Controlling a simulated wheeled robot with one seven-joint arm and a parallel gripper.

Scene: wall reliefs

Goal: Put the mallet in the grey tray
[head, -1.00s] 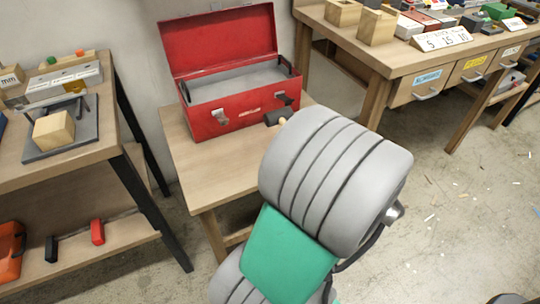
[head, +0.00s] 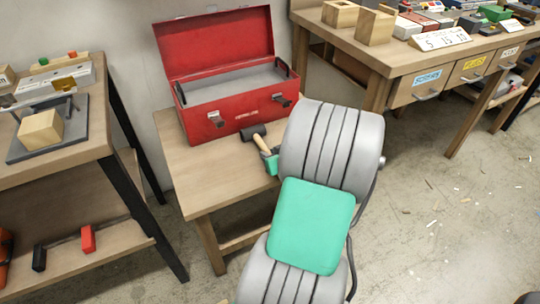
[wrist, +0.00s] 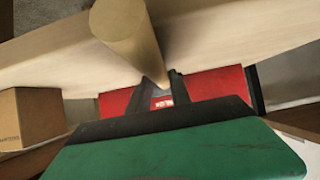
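The mallet has a black head (head: 252,132) and a pale wooden handle (head: 263,146). In the head view it shows in front of the red toolbox, over the small wooden table. My gripper (head: 272,163), partly hidden by my arm, is at the handle's lower end. In the wrist view the handle (wrist: 125,32) runs between the dark fingers of my gripper (wrist: 160,86), which look closed on it. The mallet's head is not clear there. The grey tray (head: 235,84) lies inside the open toolbox, beyond the mallet.
The red toolbox (head: 240,122) stands on the small table (head: 210,172) with its lid raised at the back. A shelf table with a wooden block (head: 42,130) is at left. A workbench with drawers (head: 428,80) stands at right. The small table's front left is clear.

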